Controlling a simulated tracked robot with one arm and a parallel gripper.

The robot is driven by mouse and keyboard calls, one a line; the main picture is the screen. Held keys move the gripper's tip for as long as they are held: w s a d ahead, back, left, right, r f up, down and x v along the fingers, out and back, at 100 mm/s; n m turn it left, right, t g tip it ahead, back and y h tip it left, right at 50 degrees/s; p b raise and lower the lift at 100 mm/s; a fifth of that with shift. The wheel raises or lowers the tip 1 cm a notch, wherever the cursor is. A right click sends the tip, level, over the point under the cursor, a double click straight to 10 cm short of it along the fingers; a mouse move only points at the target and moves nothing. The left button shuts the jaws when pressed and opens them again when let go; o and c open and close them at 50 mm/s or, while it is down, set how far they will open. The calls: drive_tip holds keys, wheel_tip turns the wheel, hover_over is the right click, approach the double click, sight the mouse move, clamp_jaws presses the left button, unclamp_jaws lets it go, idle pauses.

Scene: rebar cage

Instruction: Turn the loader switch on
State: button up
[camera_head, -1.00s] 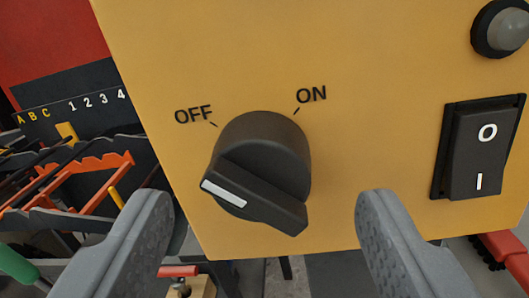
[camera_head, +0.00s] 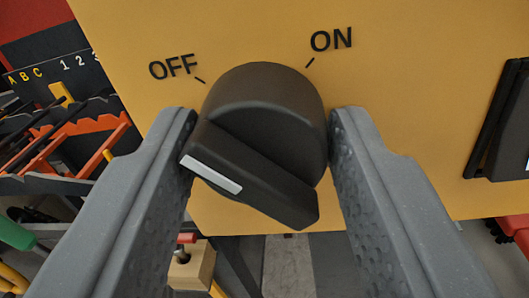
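The loader switch is a black rotary knob (camera_head: 262,105) on a yellow panel. Its raised grip bar slants from left down to lower right, with a white mark (camera_head: 212,174) along its left part, on the side of the OFF label (camera_head: 173,67). The ON label (camera_head: 331,39) is at the knob's upper right. My gripper (camera_head: 262,118) straddles the knob, one grey finger on each side, with the fingers close against its sides. The left end of the bar overlaps the left finger. The exact contact on the far side of the knob is hidden.
A black rocker switch (camera_head: 503,125) is at the right edge of the yellow panel (camera_head: 420,90). Behind on the left are a dark rack (camera_head: 75,75) marked with letters and numbers, orange parts (camera_head: 100,130) and a green handle (camera_head: 15,233). A wooden block (camera_head: 190,268) is below.

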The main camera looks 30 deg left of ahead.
drive_tip(key=shift+d+f+m, duration=0.15)
drive_tip(key=shift+m, duration=0.25)
drive_tip(key=m, duration=0.4)
drive_tip(key=shift+f, duration=0.15)
drive_tip(key=m+p, duration=0.1)
drive_tip(key=m, duration=0.3)
drive_tip(key=shift+t+h+p, duration=0.3)
drive_tip(key=shift+p, duration=0.05)
drive_tip(key=m+p, duration=0.1)
drive_tip(key=m, duration=0.2)
drive_tip(key=shift+m+p, duration=0.35)
drive_tip(key=shift+m, duration=0.05)
drive_tip(key=m+p, duration=0.2)
drive_tip(key=m, duration=0.3)
drive_tip(key=shift+s+p, duration=0.1)
drive_tip(key=shift+p, duration=0.2)
drive_tip(key=shift+m+p, duration=0.3)
drive_tip(key=shift+m, duration=0.3)
drive_tip(key=shift+f+t+h, duration=0.1)
drive_tip(key=shift+t+h, duration=0.2)
drive_tip(key=shift+h, duration=0.1)
drive_tip(key=o, duration=1)
drive_tip(key=shift+c, duration=0.2)
